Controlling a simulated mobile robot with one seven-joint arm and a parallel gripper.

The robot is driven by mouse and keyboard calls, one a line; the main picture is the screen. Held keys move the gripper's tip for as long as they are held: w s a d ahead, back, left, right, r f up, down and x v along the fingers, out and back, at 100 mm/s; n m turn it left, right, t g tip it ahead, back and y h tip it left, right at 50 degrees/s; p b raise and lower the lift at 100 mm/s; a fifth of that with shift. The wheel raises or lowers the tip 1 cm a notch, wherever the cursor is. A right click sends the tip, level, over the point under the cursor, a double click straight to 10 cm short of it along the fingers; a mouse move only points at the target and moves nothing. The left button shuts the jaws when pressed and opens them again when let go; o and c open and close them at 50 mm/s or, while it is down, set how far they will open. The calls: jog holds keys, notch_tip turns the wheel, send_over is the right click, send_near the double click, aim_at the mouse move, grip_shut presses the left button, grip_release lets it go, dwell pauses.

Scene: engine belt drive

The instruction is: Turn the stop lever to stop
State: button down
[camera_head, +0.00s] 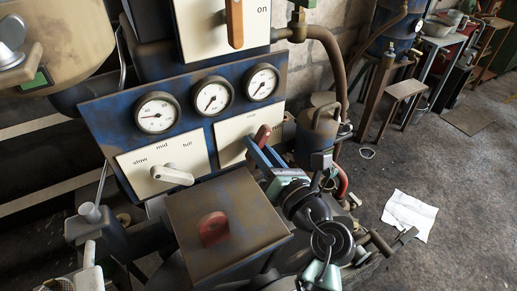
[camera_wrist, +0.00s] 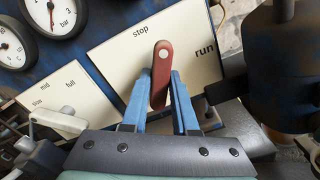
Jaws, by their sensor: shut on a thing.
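The red stop lever (camera_wrist: 160,75) stands on a cream plate (camera_wrist: 112,58) marked "stop" at the top and "run" at the right. In the wrist view its long shape runs nearly upright, with a pale round spot near its upper end. My gripper (camera_wrist: 164,88) has one blue finger on each side of the lever and is shut on it. In the head view the lever (camera_head: 264,133) is partly covered by my gripper (camera_head: 258,151), which comes from the lower right. Exactly where the lever points between the two marks is hard to tell.
A white lever (camera_head: 171,175) on a slow/mid/full plate is at the left. Three dials, including the middle gauge (camera_head: 212,96), sit above. A box with a red knob (camera_head: 213,229) stands in front. A dark cylinder (camera_wrist: 283,70) is close on the right.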

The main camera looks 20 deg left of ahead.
jog(key=n+b, duration=0.2)
jog(key=n, duration=0.2)
jog(key=shift+f, duration=0.2)
jog(key=shift+d+n+b, duration=0.1)
jog(key=shift+n+b, duration=0.4)
jog(key=shift+n, duration=0.4)
jog(key=shift+r, duration=0.1)
jog(key=c, duration=0.7)
grip_release()
jog(key=v, duration=1.3)
